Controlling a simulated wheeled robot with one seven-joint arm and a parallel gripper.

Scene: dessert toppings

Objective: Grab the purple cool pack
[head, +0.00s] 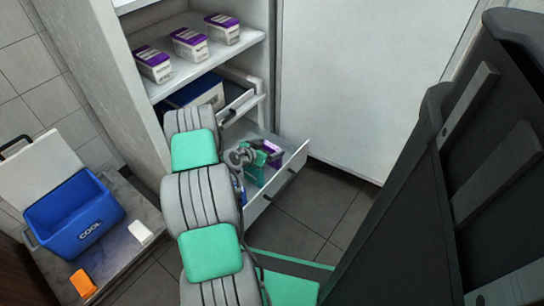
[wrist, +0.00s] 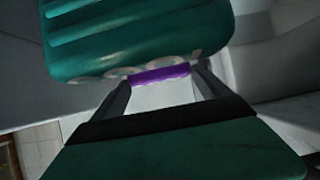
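My gripper (head: 258,165) is down in the open lower drawer (head: 296,160) of the cabinet. The purple cool pack (head: 272,150) shows there, beside the gripper and partly hidden by it. In the wrist view, the purple strip and pale face of the pack (wrist: 160,75) lie between the two fingers of my gripper (wrist: 162,80). The pack spans the gap from finger to finger, and my gripper looks shut on it. The pack's far side is hidden.
Three white boxes with purple tops (head: 190,43) stand on the shelf above. A second drawer (head: 236,98) with a blue item is partly open above the lower one. A blue cooler (head: 75,215) with its lid open stands at left, with a white block (head: 141,232) and an orange block (head: 83,283) nearby.

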